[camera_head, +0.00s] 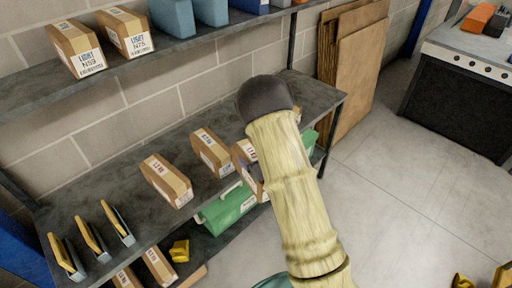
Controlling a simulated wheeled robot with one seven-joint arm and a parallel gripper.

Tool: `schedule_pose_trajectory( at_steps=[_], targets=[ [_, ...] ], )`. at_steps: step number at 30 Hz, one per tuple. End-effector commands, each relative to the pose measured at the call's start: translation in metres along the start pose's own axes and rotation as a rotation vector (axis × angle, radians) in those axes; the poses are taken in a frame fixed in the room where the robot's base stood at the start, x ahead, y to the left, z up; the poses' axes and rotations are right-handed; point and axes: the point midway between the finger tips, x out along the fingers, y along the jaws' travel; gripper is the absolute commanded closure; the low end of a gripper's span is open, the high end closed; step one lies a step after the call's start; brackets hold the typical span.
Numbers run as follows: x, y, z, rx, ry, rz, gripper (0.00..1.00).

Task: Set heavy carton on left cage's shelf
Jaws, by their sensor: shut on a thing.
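My arm (285,190) rises through the middle of the view and ends in a dark rounded joint. My gripper does not show; the arm may hide it. A brown carton (243,158) is partly hidden behind the arm; I cannot tell whether it is held or stands on the shelf. Two more cartons, one at the left (167,181) and one nearer the arm (211,152), stand on the middle shelf (130,214). Their small labels are unreadable, so I cannot tell which carton is heavy. No cage can be made out.
The upper shelf (30,88) holds cartons marked LIGHT (76,48) and blue bins (172,16). Several yellow-and-grey items (66,257) stand at the middle shelf's left end. A green case (228,208) sits below. Brown panels (352,70) lean on the wall. Floor (400,200) at right is mostly clear.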

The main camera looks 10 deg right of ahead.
Motion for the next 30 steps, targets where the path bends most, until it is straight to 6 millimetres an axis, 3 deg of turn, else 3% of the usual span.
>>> schedule_pose_trajectory(
  at_steps=[6,15,20,30],
  targets=[
    [0.003,0.003,0.064,0.048,-0.005,0.134,0.91],
    [-0.016,0.017,0.138,0.107,0.000,0.312,0.91],
    [-0.025,0.021,0.153,0.118,0.006,0.355,0.91],
    [-0.026,0.022,0.153,0.121,0.009,0.361,0.91]
  ],
)
